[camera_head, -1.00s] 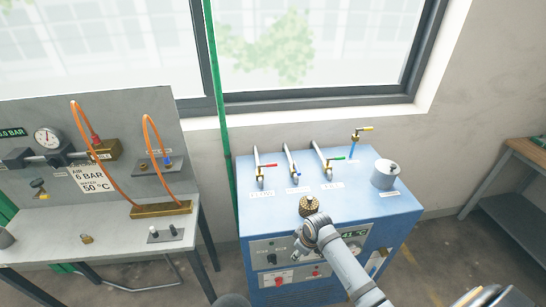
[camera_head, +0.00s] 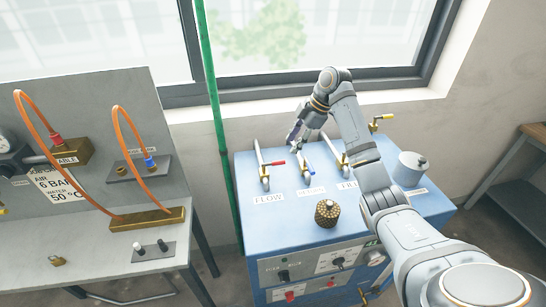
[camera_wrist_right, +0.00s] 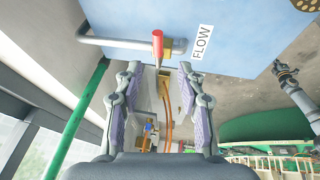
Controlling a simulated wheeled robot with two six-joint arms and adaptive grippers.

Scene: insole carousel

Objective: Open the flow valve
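The flow valve, marked by the FLOW label (camera_head: 268,198), is the leftmost tap on the blue cabinet (camera_head: 300,240). Its red lever (camera_head: 274,163) sits on a bent metal pipe and points right. My right gripper (camera_head: 297,138) is above and behind the lever, apart from it. In the right wrist view my right gripper (camera_wrist_right: 160,70) is open and empty, and the red lever (camera_wrist_right: 157,46) shows just ahead of the gap between the fingertips. What looks like my left gripper (camera_wrist_right: 283,70) is at the right of that view, too small to read.
A blue-handled tap (camera_head: 306,168) stands close right of the flow valve. My right arm partly hides the taps further right. A knurled brass knob (camera_head: 327,213) and a grey canister (camera_head: 410,168) stand on the cabinet. A green pipe (camera_head: 217,120) runs up at its left.

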